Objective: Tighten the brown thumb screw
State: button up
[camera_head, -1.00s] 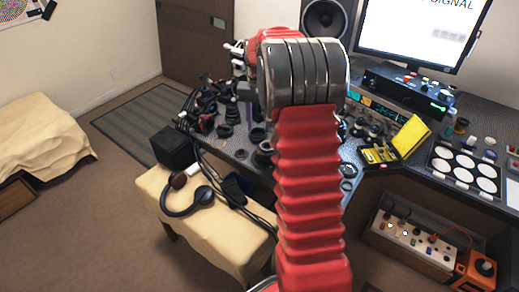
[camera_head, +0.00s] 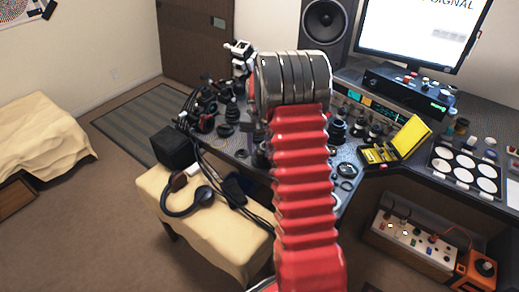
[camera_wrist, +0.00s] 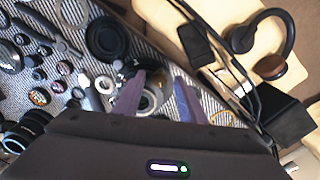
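In the wrist view my gripper (camera_wrist: 157,98) shows as two dark purple fingers pointing away over the desk, with a gap between them. A round metal-and-dark lens part (camera_wrist: 152,100) shows in that gap, partly covered by the fingers. Whether they touch it I cannot tell. I cannot pick out the brown thumb screw for certain in either view. In the head view my red arm and its grey joint hide the gripper and part of the desk.
Lens rings and small parts crowd the patterned desk (camera_wrist: 75,115). A black round cap (camera_wrist: 107,38) lies beyond the fingers. Black cables (camera_wrist: 232,62) and headphones (camera_wrist: 270,66) lie to the right. A yellow case (camera_head: 408,137) stands open on the desk.

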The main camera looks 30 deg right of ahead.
jog(key=shift+c, duration=0.3)
grip_shut()
jog(key=shift+d, duration=0.15)
